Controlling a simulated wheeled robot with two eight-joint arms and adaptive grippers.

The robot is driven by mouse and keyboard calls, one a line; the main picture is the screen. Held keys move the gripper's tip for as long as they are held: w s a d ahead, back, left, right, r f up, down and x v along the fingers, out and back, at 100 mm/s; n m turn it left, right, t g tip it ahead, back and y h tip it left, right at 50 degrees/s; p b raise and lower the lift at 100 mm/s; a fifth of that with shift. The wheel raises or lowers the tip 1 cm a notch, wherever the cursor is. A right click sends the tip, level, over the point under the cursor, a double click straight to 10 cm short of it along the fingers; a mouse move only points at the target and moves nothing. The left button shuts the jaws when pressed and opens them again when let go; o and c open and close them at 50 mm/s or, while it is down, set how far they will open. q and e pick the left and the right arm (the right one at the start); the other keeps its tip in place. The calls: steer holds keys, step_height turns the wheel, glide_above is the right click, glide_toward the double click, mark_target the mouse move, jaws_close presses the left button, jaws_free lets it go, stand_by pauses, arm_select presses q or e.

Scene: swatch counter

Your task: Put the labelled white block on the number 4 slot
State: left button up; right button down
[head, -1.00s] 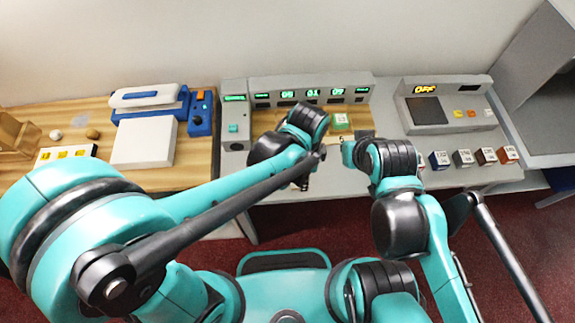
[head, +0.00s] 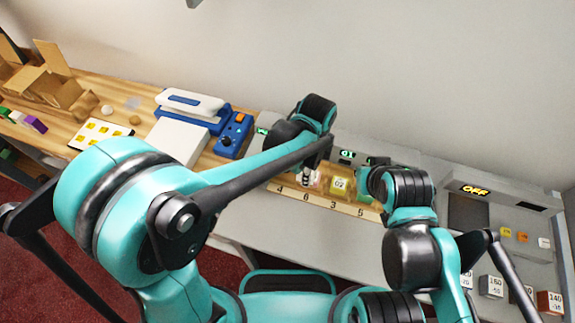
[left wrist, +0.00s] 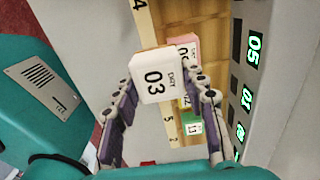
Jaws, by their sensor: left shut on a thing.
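My left gripper (left wrist: 166,92) is shut on a white block (left wrist: 158,76) with the label "DRY 03", held between its fingertips. In the head view my left gripper (head: 306,172) is mostly hidden behind its own wrist. The slot strip (head: 318,201) carries printed numbers, with the 4 at its left end; the 4 also shows at the top of the left wrist view (left wrist: 138,6). A pink block (left wrist: 184,46), a yellow block (head: 339,184) and a green block (left wrist: 192,127) stand in the wooden rack. My right gripper (head: 364,178) is near the rack's right end, its fingers unclear.
A grey display bar (left wrist: 256,75) with green digits stands behind the rack. A blue-and-white device (head: 195,115) is to the left. A grey console (head: 495,215) reading "OFF" and several labelled cubes (head: 491,287) are to the right.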

arm_select(q)
steer(key=b, duration=0.2)
glide_above(288, 175)
step_height(288, 175, down, 5)
steer(key=shift+f, duration=0.2)
steer(key=shift+f+b, duration=0.7)
steer(key=shift+f, duration=1.3)
steer(key=shift+f, duration=0.1)
steer(key=o, duration=1)
steer(key=shift+o, duration=0.2)
